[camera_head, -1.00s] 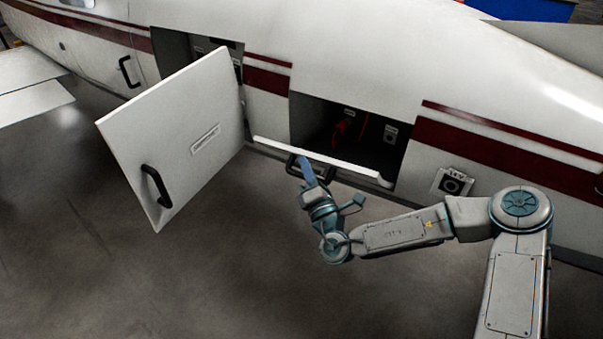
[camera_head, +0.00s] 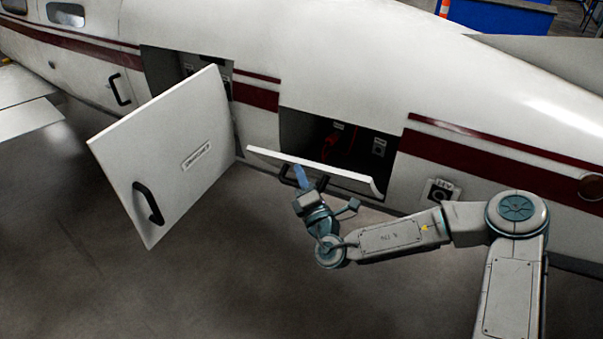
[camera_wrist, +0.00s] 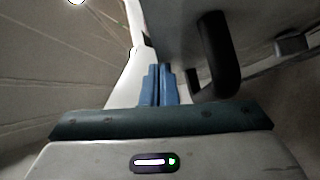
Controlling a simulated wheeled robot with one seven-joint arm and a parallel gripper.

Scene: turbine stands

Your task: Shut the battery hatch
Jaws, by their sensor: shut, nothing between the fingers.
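A white hatch flap (camera_head: 345,178) hangs partly open at the lower edge of a dark bay with red cables (camera_head: 335,143). The bay is still exposed above it. Its black handle is partly hidden behind my gripper (camera_head: 300,176), which is at the flap's outer side. In the wrist view, my blue fingers (camera_wrist: 160,85) are together and empty. The black handle (camera_wrist: 217,55) stands just to their right, against the flap's grey face (camera_wrist: 180,35). I cannot tell whether the fingers touch the flap.
A larger white door (camera_head: 170,160) with a black handle (camera_head: 148,203) and a label stands open to the left. The aircraft's white side (camera_head: 350,60) runs behind, with a socket panel (camera_head: 440,192) right of the bay. The floor (camera_head: 200,290) in front is clear.

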